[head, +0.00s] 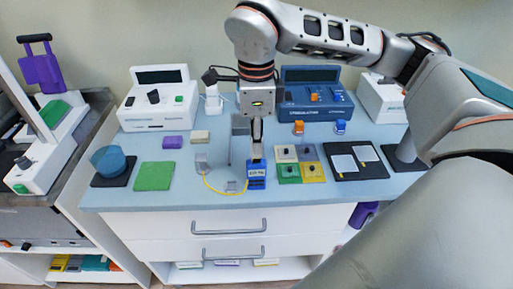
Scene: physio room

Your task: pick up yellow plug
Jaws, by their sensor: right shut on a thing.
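My right gripper (257,143) points straight down over the middle of the table, with its fingers close together. It is shut on a small pale, yellowish piece (257,153), which looks like the yellow plug; the fingers hide part of it. The piece is just above a blue box with a white label (257,176), and I cannot tell whether they touch. A thin yellow cable (211,189) curves from a small grey block (201,163) to the left side of the blue box. My left gripper is not in view.
Green and yellow tiles with knobs (301,163) lie close to the right of the gripper, with a black board (355,161) beyond. A green pad (154,176) and a blue bowl (109,161) are at left. A blue device (316,95) and a white device (158,99) stand behind.

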